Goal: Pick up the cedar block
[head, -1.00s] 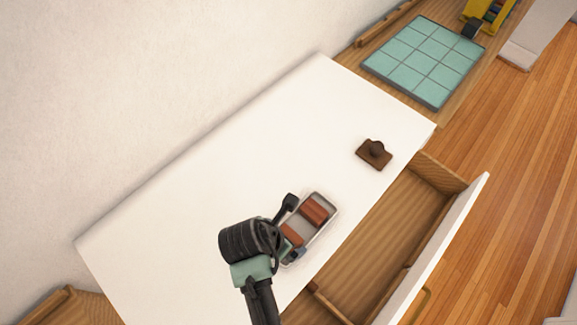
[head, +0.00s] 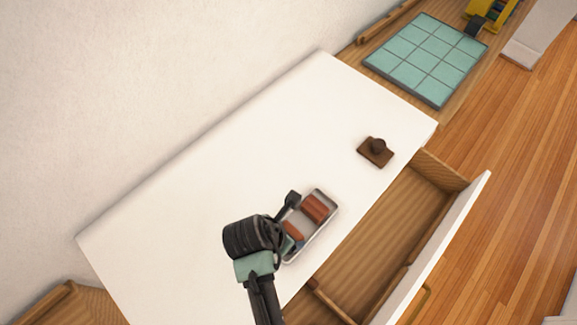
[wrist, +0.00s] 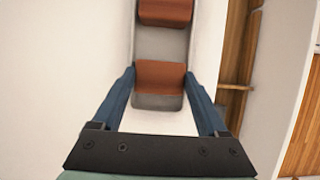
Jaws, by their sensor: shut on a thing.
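A small light-rimmed tray (head: 328,228) on the white counter holds two reddish-brown blocks. The near block (head: 293,231) is partly hidden by my gripper in the head view; the far block (head: 314,207) lies toward the tray's other end. Both look alike, and I cannot tell by looks which is the cedar one. In the wrist view the near block (wrist: 160,78) sits between the two blue fingers of my gripper (wrist: 159,75), which is shut on it. The far block (wrist: 165,12) is ahead of the fingers, apart from them. I cannot tell whether the held block touches the tray floor.
The white counter (head: 220,180) is mostly bare. A dark brown knobbed piece (head: 376,152) lies near its right edge. An open wooden drawer (head: 385,230) juts out below. A teal tiled board (head: 428,60) and a yellow rack (head: 490,12) are at the back right.

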